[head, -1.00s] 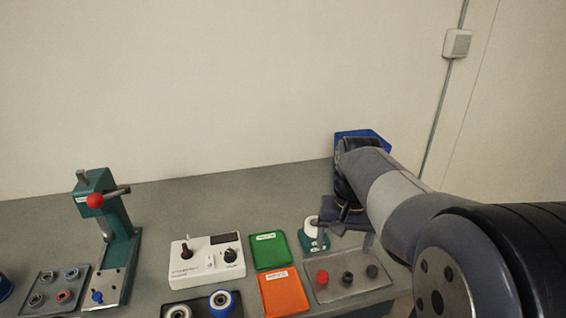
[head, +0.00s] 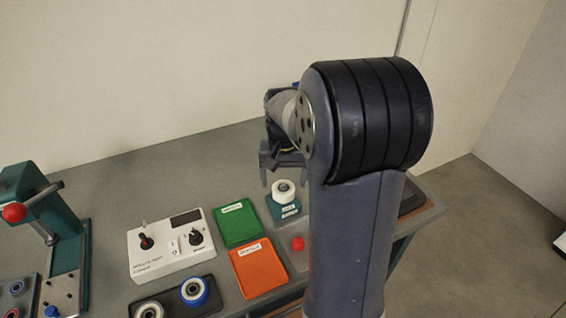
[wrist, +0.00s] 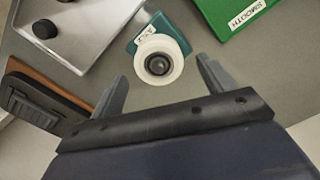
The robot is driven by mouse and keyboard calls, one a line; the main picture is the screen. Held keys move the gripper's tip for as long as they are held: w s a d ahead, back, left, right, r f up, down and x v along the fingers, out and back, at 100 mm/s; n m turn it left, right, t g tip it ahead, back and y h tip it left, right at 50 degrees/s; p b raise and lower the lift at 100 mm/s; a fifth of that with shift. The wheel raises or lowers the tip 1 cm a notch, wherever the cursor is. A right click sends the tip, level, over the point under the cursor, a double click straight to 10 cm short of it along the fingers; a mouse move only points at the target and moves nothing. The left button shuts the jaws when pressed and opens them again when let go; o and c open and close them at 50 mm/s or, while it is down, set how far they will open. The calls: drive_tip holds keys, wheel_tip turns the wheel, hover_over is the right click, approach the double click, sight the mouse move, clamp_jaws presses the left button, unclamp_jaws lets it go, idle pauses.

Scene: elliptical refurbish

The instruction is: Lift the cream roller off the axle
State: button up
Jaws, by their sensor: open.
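The cream roller (head: 284,190) sits on a small teal stand (head: 283,208) on the grey bench, right of the green tray. In the wrist view the roller (wrist: 159,62) is seen from above, with the dark end of the axle (wrist: 158,65) in its centre hole. My gripper (head: 274,178) is open and empty. In the head view it hangs just behind and above the roller. In the wrist view its two fingers (wrist: 160,75) point toward the roller, one on each side of its near edge, without visible contact.
A green tray (head: 236,222) and an orange tray (head: 258,268) lie left of the stand. A white control box (head: 171,245) and a blue-rimmed wheel (head: 194,291) stand farther left. A metal plate (wrist: 72,25) with black knobs lies close to the stand.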

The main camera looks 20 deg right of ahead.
drive_tip(key=shift+f, duration=1.3)
drive_tip(key=shift+c, duration=0.3)
drive_tip(key=c, duration=1)
drive_tip(key=o, duration=0.4)
drive_tip(key=shift+c, duration=0.2)
drive_tip(key=c, duration=0.4)
drive_tip(key=shift+o, duration=0.2)
drive_tip(key=shift+r+p, duration=2.2)
drive_tip(key=shift+r, duration=0.5)
